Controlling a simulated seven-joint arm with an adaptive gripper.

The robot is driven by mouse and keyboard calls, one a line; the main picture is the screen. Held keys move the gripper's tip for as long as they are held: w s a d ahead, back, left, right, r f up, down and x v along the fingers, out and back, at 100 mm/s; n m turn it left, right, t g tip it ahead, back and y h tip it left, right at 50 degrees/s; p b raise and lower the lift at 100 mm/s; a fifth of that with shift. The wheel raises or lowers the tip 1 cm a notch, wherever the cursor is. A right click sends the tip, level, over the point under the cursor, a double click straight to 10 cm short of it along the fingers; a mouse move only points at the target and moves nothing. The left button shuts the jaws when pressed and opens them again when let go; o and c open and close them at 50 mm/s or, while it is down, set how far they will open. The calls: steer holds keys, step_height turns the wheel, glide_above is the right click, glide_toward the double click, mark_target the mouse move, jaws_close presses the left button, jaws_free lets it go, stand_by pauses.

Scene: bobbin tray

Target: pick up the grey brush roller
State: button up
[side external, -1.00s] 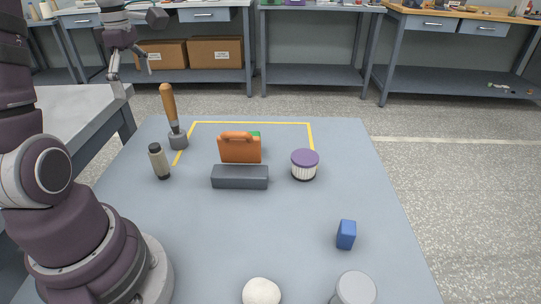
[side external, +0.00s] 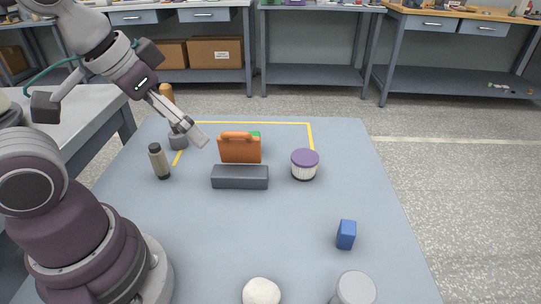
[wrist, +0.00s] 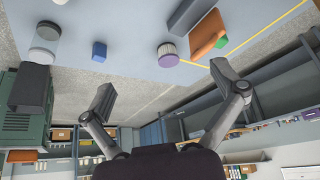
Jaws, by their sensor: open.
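The piece that best fits the grey brush roller is a grey-beige cylinder with dark ends (side external: 160,162). It stands upright at the left of the blue-grey table, and I do not make it out in the wrist view. My gripper (side external: 193,139) is above the table, to the right of the roller and higher in the side view, near the orange case. In the wrist view my gripper (wrist: 163,88) has its two fingers wide apart with nothing between them.
A wooden-handled tool (side external: 178,141) stands behind the roller, partly hidden by my arm. To the right are an orange case (side external: 240,150), dark grey block (side external: 240,178), purple-lidded ribbed cylinder (side external: 305,168) and blue block (side external: 346,235). A white ball (side external: 261,292) and grey-topped cylinder (side external: 355,288) are in front.

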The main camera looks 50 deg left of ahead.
steer(key=c, duration=0.4)
steer(key=n+g, duration=0.6)
steer(key=n, duration=1.2)
glide_toward(158, 160)
steer(key=shift+w+a+f, duration=0.15)
steer(key=shift+a+f, duration=0.35)
steer(key=shift+a, duration=0.3)
step_height(158, 160, down, 10)
steer(key=shift+a+f, duration=0.1)
steer(key=shift+f, duration=0.15)
